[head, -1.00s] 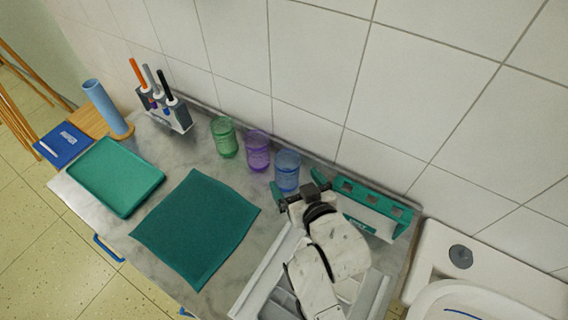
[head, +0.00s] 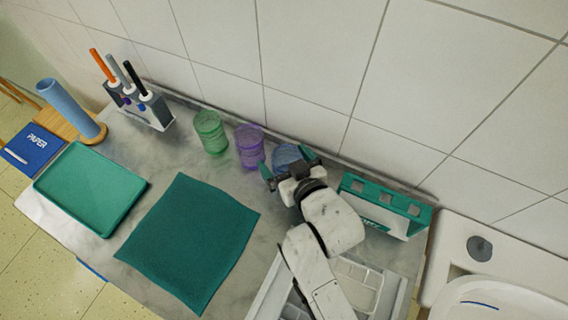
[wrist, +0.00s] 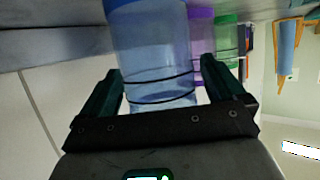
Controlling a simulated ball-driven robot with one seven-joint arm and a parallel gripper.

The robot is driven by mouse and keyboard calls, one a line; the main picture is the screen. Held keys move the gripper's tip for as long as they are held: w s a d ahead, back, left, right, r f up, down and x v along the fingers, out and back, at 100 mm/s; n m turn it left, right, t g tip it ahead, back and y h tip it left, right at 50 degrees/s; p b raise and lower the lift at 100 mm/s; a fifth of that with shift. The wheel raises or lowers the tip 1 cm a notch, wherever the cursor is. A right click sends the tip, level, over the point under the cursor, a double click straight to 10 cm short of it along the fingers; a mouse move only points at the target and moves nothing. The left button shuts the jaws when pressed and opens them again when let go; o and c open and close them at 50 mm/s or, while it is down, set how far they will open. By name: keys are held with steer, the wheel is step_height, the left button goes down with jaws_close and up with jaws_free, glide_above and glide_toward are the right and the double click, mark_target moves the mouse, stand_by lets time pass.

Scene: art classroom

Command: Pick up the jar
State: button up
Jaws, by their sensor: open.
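Three see-through jars stand in a row on the counter along the wall: a green jar (head: 211,132), a purple jar (head: 249,145) and a blue jar (head: 284,154). My gripper (head: 287,168) is open at the blue jar and hides part of it in the head view. In the wrist view the blue jar (wrist: 152,45) is large and lies straight ahead, between the lines of the open fingers of my gripper (wrist: 168,85). I cannot tell how deep the jar is between the fingers. The purple jar (wrist: 201,40) and green jar (wrist: 227,40) show beyond it.
A teal mat (head: 190,243) and a green tray (head: 90,188) lie on the counter. A marker holder (head: 147,108) and a blue cylinder (head: 68,107) stand at left. A green-topped rack (head: 386,206) is close right of my gripper. A white sink (head: 500,272) is at far right.

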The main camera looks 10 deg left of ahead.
steer(key=shift+c, duration=0.2)
steer(key=c, duration=1)
steer(key=shift+r, duration=0.1)
